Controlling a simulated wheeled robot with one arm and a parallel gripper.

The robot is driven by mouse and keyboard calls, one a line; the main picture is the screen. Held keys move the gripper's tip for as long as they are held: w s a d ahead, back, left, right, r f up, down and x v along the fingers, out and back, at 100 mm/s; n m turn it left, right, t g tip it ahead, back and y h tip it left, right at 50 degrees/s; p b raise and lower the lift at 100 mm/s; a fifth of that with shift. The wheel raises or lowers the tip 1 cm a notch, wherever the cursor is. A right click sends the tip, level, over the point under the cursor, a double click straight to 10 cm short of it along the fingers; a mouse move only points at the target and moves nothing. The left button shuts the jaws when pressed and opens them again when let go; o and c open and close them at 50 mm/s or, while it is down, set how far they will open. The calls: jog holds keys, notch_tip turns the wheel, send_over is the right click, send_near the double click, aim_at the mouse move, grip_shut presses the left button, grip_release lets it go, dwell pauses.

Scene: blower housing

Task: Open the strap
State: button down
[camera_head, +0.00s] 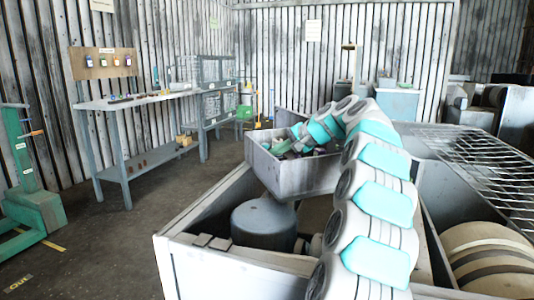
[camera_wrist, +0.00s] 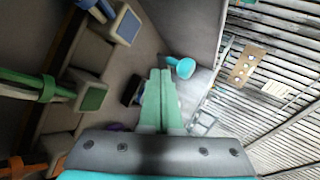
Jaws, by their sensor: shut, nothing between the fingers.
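My gripper (camera_wrist: 160,73) shows in the wrist view with its two pale green fingers together and nothing between them. Left of it are three strap-like bands on pale blocks: a blue one (camera_wrist: 98,10), a green one (camera_wrist: 47,90) and an orange one (camera_wrist: 24,170), cut off at the edge. The fingers are apart from these bands. I cannot tell which one is the strap, or whether any is fastened. In the head view my arm reaches over a grey open box (camera_head: 300,178), and its end hides part of the contents.
In the wrist view a teal rounded piece (camera_wrist: 182,67) lies just beyond the fingertips and a dark block (camera_wrist: 131,91) lies beside them. In the head view a grey cylinder (camera_head: 264,224) stands in the large bin (camera_head: 215,275). A workbench (camera_head: 135,103) stands at the left.

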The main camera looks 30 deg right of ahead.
jog(key=shift+w+a, duration=0.25)
jog(key=shift+a, duration=0.15)
dwell(0.4)
jog(key=shift+d, duration=0.1)
jog(key=shift+s+d, duration=0.65)
jog(key=shift+d, duration=0.25)
jog(key=shift+d, duration=0.1)
jog(key=shift+s+d, duration=0.7)
jog(key=shift+d, duration=0.35)
jog(key=shift+s+d, duration=0.65)
jog(key=shift+d, duration=0.35)
